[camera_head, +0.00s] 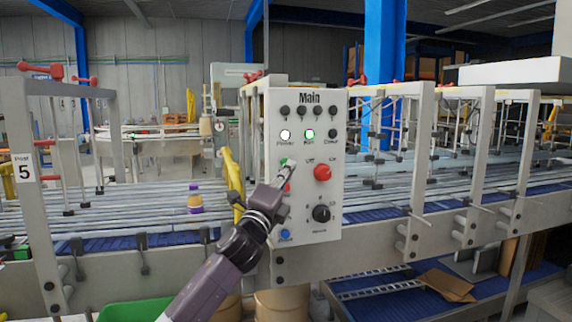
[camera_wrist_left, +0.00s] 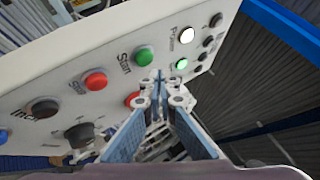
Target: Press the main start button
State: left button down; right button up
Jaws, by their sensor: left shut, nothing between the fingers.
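The main panel (camera_head: 302,100) is a light grey box labelled "Main". The green start button (camera_wrist_left: 144,56) is round and fully visible in the left wrist view, with its label beside it. In the head view the start button (camera_head: 284,162) shows at the panel's left side, just by my fingertips. My left gripper (camera_head: 288,170) is shut and empty in front of the panel. In the left wrist view its fingertips (camera_wrist_left: 159,82) lie just beside the start button; I cannot tell whether they touch. My right gripper is not in view.
A red stop button (camera_wrist_left: 95,80) sits beside the start button. The white power lamp (camera_head: 285,134) and green run lamp (camera_head: 309,134) glow. A blue button (camera_head: 285,234) is lower. Conveyors flank the panel.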

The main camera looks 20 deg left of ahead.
pick_arm(q)
jog(key=s, duration=0.1)
jog(key=s+d, duration=0.2)
jog(key=shift+s+d+p, duration=0.25)
jog(key=shift+s+p, duration=0.1)
jog(key=shift+s, duration=0.05)
dwell(0.5)
